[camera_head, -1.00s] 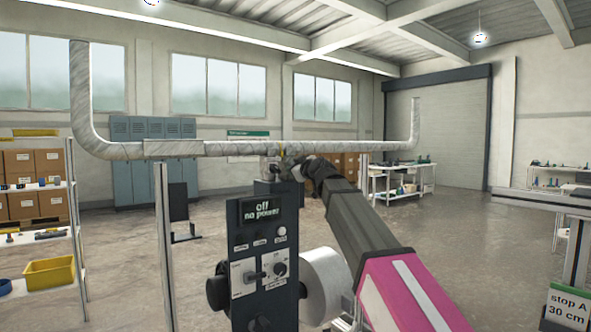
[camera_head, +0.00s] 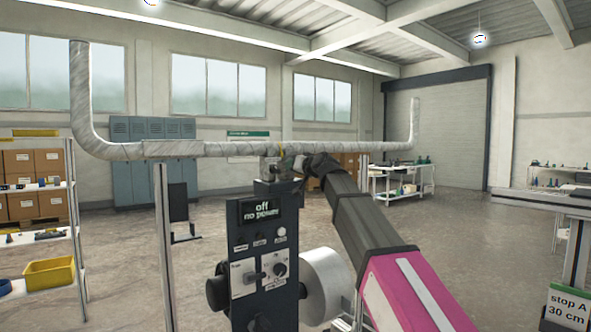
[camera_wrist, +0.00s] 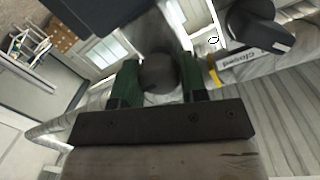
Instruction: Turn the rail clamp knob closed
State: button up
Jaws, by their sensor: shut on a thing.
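In the wrist view my gripper (camera_wrist: 158,85) has its two green fingers on either side of a dark round knob (camera_wrist: 158,72), shut on it. A label reading "closed" (camera_wrist: 241,57) shows to the right of the knob, next to a yellow band (camera_wrist: 213,70) on the pale rail (camera_wrist: 275,85). In the head view my gripper (camera_head: 292,165) is at the rail (camera_head: 230,148), just above the dark control box (camera_head: 268,255). The knob is small and mostly hidden there by my gripper. I cannot tell its exact angle.
The control box screen reads "off no power". A white roll (camera_head: 325,285) sits at its right side. A shelf with a yellow bin (camera_head: 50,272) stands at left, and a sign "stop A 30 cm" (camera_head: 567,307) at right.

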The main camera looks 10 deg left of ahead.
jog(key=m, duration=0.4)
jog(key=shift+g+y, duration=0.3)
jog(key=shift+g, duration=0.1)
jog(key=m, duration=0.4)
jog(key=shift+w+g, duration=0.1)
jog(key=shift+g, duration=0.2)
jog(key=m+y, duration=0.1)
jog(key=m, duration=0.2)
jog(key=shift+d, duration=0.1)
jog(key=m, duration=0.4)
jog(key=shift+f+m+g+y, duration=0.15)
jog(key=shift+m+g+y, duration=0.15)
jog(key=m, duration=0.4)
jog(key=shift+y, duration=0.3)
jog(key=m, duration=0.4)
jog(key=shift+m, duration=0.4)
jog(key=m+t, duration=0.1)
jog(key=m, duration=0.3)
jog(key=shift+f+m+y, duration=0.1)
jog(key=shift+m+y, duration=0.2)
jog(key=shift+m, duration=0.1)
jog(key=shift+m+t, duration=0.3)
jog(key=shift+m, duration=1.6)
